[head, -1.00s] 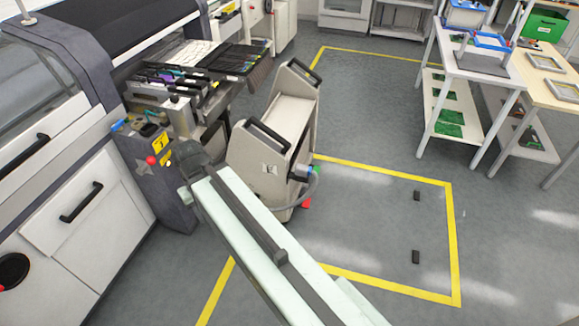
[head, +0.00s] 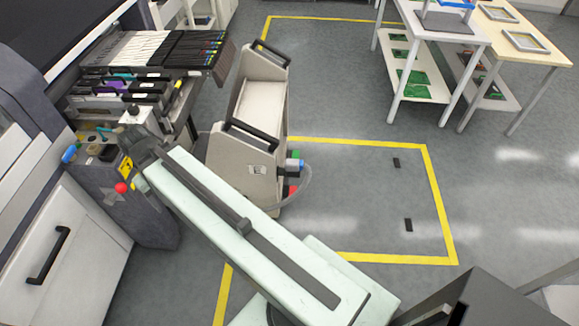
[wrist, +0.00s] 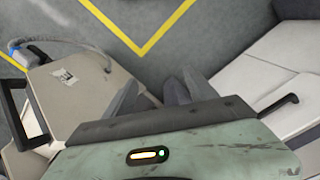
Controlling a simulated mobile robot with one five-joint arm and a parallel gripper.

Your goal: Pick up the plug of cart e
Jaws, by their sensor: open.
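A beige cart (head: 235,150) with black handles stands beside the machine in the head view. Its small front label is too small to read. In the wrist view, the cart (wrist: 85,105) is at left and the blue plug (wrist: 15,54) is at the upper left edge. My gripper (wrist: 156,93) is open, its dark fingers apart from the cart and plug, to the right of both. In the head view, my arm's far end is left of the cart, and the fingers are hidden.
A machine with a feeder bank (head: 165,60) and a white cabinet (head: 70,250) stand at left, close to my arm. Yellow floor lines (head: 435,200) mark a mostly clear bay right of the cart. A white table (head: 450,30) stands at upper right.

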